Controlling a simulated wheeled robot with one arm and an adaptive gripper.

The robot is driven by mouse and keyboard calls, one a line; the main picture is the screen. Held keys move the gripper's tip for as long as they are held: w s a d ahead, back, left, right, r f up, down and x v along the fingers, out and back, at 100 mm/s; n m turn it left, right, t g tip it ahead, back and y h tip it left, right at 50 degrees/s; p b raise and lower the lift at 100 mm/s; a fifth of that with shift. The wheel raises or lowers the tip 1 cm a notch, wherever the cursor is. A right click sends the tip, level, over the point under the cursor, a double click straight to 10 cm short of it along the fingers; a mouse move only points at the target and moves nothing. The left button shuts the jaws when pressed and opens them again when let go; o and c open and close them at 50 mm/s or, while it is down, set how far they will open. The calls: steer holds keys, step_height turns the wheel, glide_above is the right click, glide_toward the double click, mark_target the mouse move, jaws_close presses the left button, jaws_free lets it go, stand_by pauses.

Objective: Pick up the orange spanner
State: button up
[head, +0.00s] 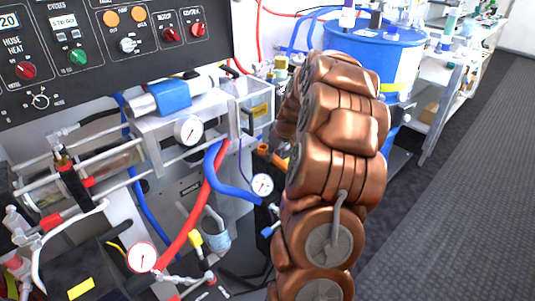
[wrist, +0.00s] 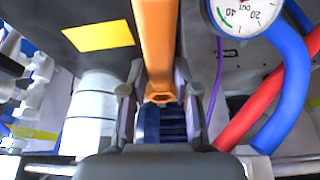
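The orange spanner (wrist: 157,45) runs from the top edge of the wrist view down between the fingers of my gripper (wrist: 159,75). Its lower end has a small ring-like opening. One finger stands close on each side of the spanner, with little or no gap. I cannot tell whether the fingers press on it. In the head view an orange piece (head: 279,162) shows just left of my arm, probably part of the spanner. My gripper is hidden behind my arm in the head view.
Red hose (wrist: 268,90), blue hose (wrist: 290,95) and a gauge (wrist: 243,14) are close on the right in the wrist view. White cylinders (wrist: 92,110) stand on the left. A blue drum (head: 375,50) stands behind my arm. Open floor (head: 465,190) lies to the right.

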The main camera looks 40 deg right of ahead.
jaws_close()
steer(key=shift+r, duration=1.8)
steer(key=s+a+r, duration=0.1)
steer(key=s+a, duration=0.9)
steer(key=s, duration=0.2)
steer(key=shift+s+r, duration=0.2)
steer(key=shift+s, duration=0.05)
jaws_free()
jaws_close()
